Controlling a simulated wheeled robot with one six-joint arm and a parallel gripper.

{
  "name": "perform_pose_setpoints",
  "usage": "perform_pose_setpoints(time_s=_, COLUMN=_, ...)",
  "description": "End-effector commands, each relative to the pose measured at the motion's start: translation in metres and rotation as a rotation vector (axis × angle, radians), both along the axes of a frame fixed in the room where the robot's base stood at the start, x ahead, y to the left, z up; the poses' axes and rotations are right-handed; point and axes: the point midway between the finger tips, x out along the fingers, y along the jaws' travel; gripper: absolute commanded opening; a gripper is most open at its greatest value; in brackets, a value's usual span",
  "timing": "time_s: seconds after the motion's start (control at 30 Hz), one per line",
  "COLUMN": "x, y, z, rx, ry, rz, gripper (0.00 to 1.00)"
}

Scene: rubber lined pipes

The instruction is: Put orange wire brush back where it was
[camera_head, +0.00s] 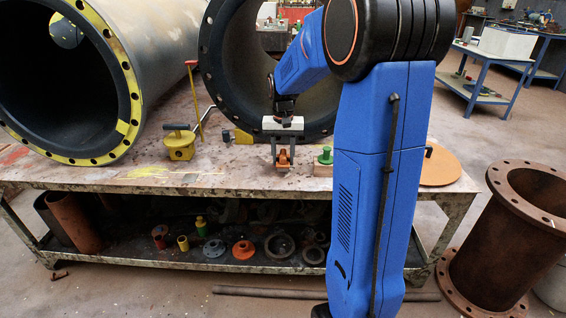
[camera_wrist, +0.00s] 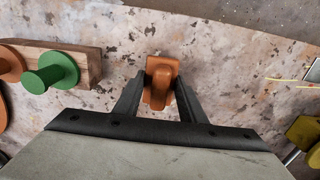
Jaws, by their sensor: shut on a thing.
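The orange wire brush (camera_head: 284,158) is between the fingers of my gripper (camera_head: 283,157), at the front part of the worn table top. In the wrist view the brush (camera_wrist: 160,82) shows as an orange block, with the dark fingers of my gripper (camera_wrist: 158,95) shut on its two sides. The brush is at or just above the table surface; I cannot tell if it touches. Its bristles are not visible.
A wooden block with a green knob (camera_head: 325,156) stands just right of my gripper. A yellow tool (camera_head: 180,144) stands to the left. Large flanged pipes (camera_head: 128,60) lie behind. The table top (camera_head: 130,178) has bare room at the front.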

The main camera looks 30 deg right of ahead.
Motion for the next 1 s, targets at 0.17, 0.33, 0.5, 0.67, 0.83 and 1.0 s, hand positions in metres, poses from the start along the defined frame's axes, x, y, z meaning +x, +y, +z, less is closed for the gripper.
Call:
perform_pose_setpoints(time_s=0.17, x=0.0, y=0.0, z=-0.02, rx=0.0, ry=0.002, rz=0.0, gripper=0.04)
perform_pose_setpoints(time_s=0.33, x=0.0, y=0.0, z=-0.02, rx=0.001, ry=0.001, rz=0.0, gripper=0.04)
perform_pose_setpoints(time_s=0.5, x=0.0, y=0.0, z=-0.023, rx=0.001, ry=0.001, rz=0.0, gripper=0.04)
perform_pose_setpoints(time_s=0.67, x=0.0, y=0.0, z=-0.023, rx=0.0, ry=0.0, rz=0.0, gripper=0.56)
perform_pose_setpoints(time_s=0.83, x=0.0, y=0.0, z=-0.023, rx=0.001, ry=0.001, rz=0.0, gripper=0.56)
perform_pose_setpoints(time_s=1.0, x=0.0, y=0.0, z=-0.018, rx=0.0, ry=0.0, rz=0.0, gripper=0.56)
